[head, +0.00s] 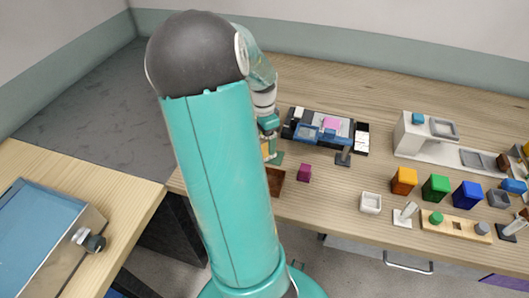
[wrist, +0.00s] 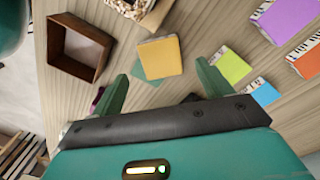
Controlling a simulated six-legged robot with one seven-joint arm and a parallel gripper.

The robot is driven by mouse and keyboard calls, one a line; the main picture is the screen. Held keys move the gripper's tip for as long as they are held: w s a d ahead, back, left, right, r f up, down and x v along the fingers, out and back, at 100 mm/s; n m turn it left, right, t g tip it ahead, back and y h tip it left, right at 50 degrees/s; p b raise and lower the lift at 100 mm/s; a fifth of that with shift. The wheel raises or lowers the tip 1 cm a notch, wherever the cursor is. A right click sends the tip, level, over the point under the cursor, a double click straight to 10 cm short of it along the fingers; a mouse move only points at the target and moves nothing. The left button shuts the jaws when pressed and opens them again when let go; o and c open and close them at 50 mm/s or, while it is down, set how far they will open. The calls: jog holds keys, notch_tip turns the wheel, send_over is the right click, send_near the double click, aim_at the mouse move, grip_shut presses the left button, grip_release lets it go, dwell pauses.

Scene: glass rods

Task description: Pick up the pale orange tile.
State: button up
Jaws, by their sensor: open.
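The pale orange tile (wrist: 160,56) is a square, fairly thick piece in the middle of the wrist view. It overlaps a green tile (wrist: 142,71), whose edge shows at its left. My gripper (wrist: 161,70) is open and empty. Its two teal fingers point toward the orange tile, one to each side in the picture, and I see no contact. How far the fingertips are above the tile I cannot tell. In the head view a sliver of orange (head: 265,149) shows beside my arm, with the green tile (head: 277,157) next to it.
An open brown wooden box (wrist: 75,52) stands left of the tile.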

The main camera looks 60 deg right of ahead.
aim_at(264, 150)
notch_tip(264, 150, down, 5)
jog(key=shift+r, duration=0.2)
jog(key=shift+c, duration=0.5)
jog(key=c, duration=1)
jog(key=shift+c, duration=0.2)
jog(key=shift+r, duration=0.15)
